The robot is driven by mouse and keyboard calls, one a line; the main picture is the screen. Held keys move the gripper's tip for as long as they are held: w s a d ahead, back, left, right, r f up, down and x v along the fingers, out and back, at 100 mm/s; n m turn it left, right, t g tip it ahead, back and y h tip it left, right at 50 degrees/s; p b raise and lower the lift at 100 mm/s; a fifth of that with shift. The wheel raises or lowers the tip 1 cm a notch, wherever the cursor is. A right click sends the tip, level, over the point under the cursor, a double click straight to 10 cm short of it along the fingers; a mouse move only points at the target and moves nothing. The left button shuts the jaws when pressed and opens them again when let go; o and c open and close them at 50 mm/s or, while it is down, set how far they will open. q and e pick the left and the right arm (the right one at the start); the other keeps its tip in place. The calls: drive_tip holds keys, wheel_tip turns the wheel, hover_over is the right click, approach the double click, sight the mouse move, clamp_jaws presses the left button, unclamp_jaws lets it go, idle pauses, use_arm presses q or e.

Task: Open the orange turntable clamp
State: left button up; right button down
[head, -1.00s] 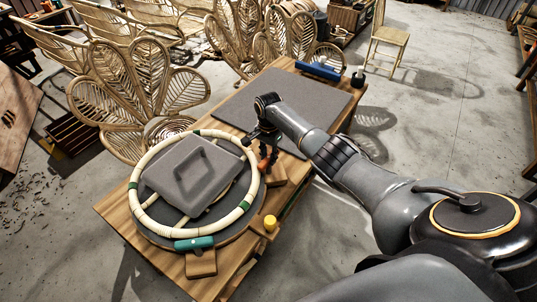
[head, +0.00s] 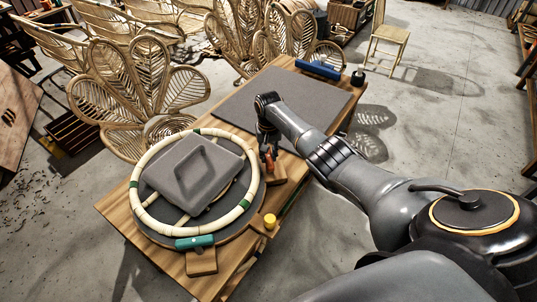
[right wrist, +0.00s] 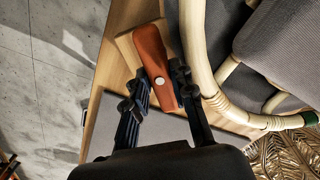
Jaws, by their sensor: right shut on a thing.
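The orange clamp (head: 270,162) sits on a wooden block at the right edge of the round turntable, partly hidden by my right gripper (head: 267,148) in the head view. In the right wrist view, its orange lever (right wrist: 153,57) with a pale round pin lies between the two dark fingers of my right gripper (right wrist: 158,95). The right gripper is shut on this lever. The turntable (head: 245,218) carries a pale rattan ring (head: 140,207) with green bands around a grey former (head: 190,172). My left gripper is not in view.
A teal clamp (head: 194,242) holds the ring's near side. A yellow cylinder (head: 270,222) stands near the table's right edge. A dark mat (head: 300,98) and a blue tool (head: 318,69) lie farther back. Rattan chair backs (head: 125,90) stand behind the table on the left.

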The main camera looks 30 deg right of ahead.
idle(0.6)
drive_tip(key=c, duration=1.1)
unclamp_jaws()
wheel_tip(320, 180, up, 12)
